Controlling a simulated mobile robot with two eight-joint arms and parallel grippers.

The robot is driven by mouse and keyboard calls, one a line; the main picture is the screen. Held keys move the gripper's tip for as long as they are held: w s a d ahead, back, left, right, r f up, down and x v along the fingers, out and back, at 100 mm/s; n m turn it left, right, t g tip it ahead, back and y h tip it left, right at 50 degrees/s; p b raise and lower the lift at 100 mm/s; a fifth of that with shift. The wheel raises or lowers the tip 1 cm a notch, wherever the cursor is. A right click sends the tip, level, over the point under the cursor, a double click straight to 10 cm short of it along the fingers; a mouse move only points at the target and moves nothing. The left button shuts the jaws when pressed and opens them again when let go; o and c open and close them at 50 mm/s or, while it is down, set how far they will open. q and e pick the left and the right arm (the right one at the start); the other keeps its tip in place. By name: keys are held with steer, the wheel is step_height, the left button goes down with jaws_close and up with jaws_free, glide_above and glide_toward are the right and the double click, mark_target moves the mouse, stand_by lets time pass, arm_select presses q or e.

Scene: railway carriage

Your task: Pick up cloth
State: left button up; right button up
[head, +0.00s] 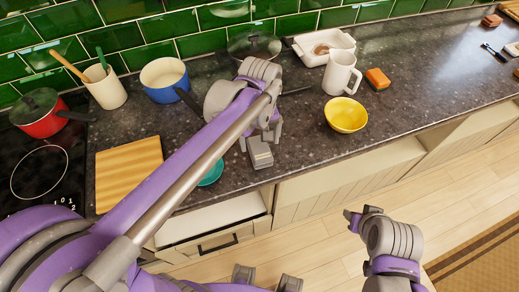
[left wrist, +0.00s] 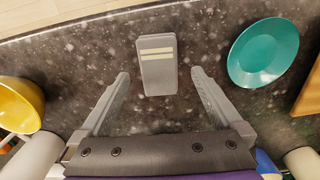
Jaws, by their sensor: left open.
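A grey folded cloth (head: 260,152) with two pale stripes lies on the dark speckled counter near its front edge. It also shows in the left wrist view (left wrist: 158,65), ahead of and between the two fingers. My left gripper (left wrist: 160,88) is open around the near end of the cloth, with a gap on each side and nothing held. In the head view my left gripper (head: 268,125) is just behind the cloth, its fingers partly hidden by the wrist. My right gripper (head: 354,218) is low over the floor, away from the counter; its opening is unclear.
A teal plate (left wrist: 264,52) lies right of the cloth in the wrist view, partly behind my arm in the head view. An open drawer (head: 212,222) juts out below.

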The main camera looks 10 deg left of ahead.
mark_target(260, 148)
arm_select(q)
steer(key=f, duration=0.5)
steer(key=shift+w+a+f, duration=0.2)
steer(key=shift+w+f, duration=0.1)
steer(key=shift+w, duration=0.1)
steer(key=c, duration=1.3)
steer(key=shift+c, duration=0.2)
step_height(260, 148, up, 10)
steer(key=shift+r+p, duration=0.1)
steer(key=shift+p, duration=0.2)
steer(key=o, duration=0.7)
steer(key=c, duration=0.5)
